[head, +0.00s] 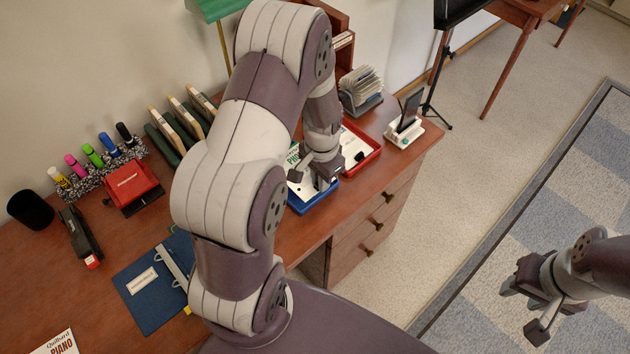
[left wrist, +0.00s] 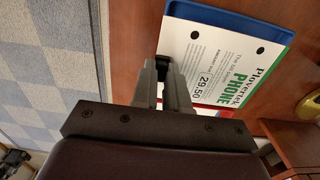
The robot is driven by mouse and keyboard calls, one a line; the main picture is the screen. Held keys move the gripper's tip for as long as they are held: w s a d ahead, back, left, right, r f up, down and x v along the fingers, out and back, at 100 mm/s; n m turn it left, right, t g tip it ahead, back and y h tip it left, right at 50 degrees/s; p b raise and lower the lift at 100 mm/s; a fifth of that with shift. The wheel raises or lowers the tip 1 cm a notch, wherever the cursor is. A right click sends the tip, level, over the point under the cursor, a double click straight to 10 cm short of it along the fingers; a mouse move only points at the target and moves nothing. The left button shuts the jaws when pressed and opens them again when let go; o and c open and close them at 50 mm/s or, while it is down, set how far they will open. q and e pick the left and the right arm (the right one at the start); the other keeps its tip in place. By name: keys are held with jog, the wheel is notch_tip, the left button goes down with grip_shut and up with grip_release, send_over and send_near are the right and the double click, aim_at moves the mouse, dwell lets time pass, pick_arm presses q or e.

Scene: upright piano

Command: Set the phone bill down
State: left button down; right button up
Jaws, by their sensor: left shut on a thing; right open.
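The phone bill (left wrist: 228,62) is a white sheet with green and black print reading "PHONE" and "29.50". In the left wrist view my left gripper (left wrist: 166,72) is shut on its edge. The bill lies over the blue tray (left wrist: 272,22); I cannot tell whether it touches the tray's floor. In the head view my left gripper (head: 314,174) is low over the blue tray (head: 302,207), and the bill (head: 293,158) is partly hidden by my gripper. My right gripper (head: 541,300) is open and empty above the floor at right.
A red tray (head: 376,151) sits beside the blue one. A card file (head: 362,90) and a white stand (head: 403,132) are near the desk's right end. A blue binder (head: 150,285), red hole punch (head: 132,187) and stapler (head: 80,236) lie at left.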

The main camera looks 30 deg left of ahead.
pick_arm(q)
jog(key=shift+w+a+f, duration=0.4)
jog(key=shift+a+f, duration=0.15)
jog(key=shift+a, duration=0.2)
jog(key=shift+a+f, duration=0.25)
jog(key=shift+f, duration=0.05)
jog(key=f, duration=0.2)
jog(key=shift+s+f, duration=0.25)
jog(key=shift+f, duration=0.15)
jog(key=shift+w+f, duration=0.25)
jog(key=shift+f, duration=0.2)
jog(key=shift+s+f, duration=0.1)
jog(key=c, duration=1.1)
grip_release()
jog(key=shift+c, duration=0.2)
notch_tip(320, 180, up, 12)
jog(key=shift+d+r, duration=0.15)
jog(key=s+d+r+n+t, duration=0.1)
jog(key=s+d+r+n, duration=0.2)
jog(key=s+d, duration=0.6)
notch_tip(320, 180, up, 2)
jog(key=shift+r, duration=0.25)
